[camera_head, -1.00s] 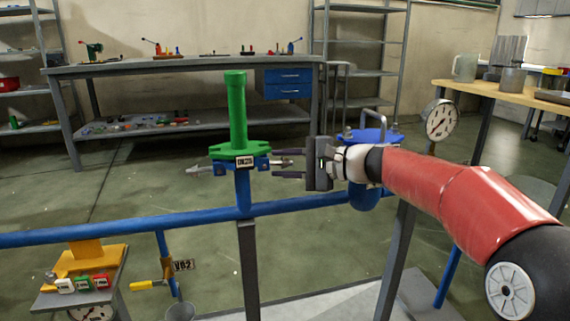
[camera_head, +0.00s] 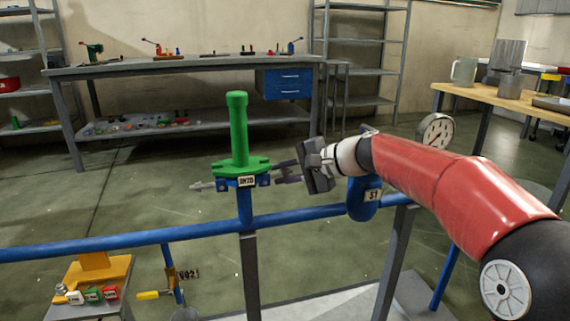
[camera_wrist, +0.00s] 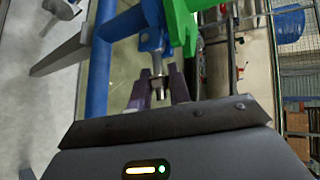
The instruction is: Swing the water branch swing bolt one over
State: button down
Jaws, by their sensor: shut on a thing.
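The blue water branch (camera_head: 245,207) rises from the horizontal blue pipe and carries a green flanged pipe piece (camera_head: 239,140) with a small white label. One grey swing bolt (camera_head: 202,186) sticks out to the left of the flange, roughly level. My gripper (camera_head: 286,172) is on the right side of the flange, its fingers pointing left. In the wrist view its purple-grey fingers (camera_wrist: 159,90) are shut on another swing bolt (camera_wrist: 157,66), near its nut end. This bolt runs from the blue lug beside the green flange. In the head view my fingers mostly hide it.
The blue pipe (camera_head: 130,240) runs across the front on grey posts. A blue fitting tagged S1 (camera_head: 363,205) and a gauge (camera_head: 435,131) stand close to my arm. An orange stand (camera_head: 96,270) is at lower left. Open floor lies behind the pipe.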

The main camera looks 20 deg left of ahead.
jog(key=h+p, duration=0.1)
jog(key=r+n+p, duration=0.1)
jog(key=p, duration=0.1)
jog(key=shift+s+a+r+t+h, duration=0.1)
jog(key=shift+a+r+t+h, duration=0.15)
jog(key=shift+t+h, duration=0.15)
jog(key=shift+h+p, duration=0.5)
jog(key=shift+p, duration=0.1)
jog(key=c, duration=1.5)
grip_release()
jog(key=shift+c, duration=0.2)
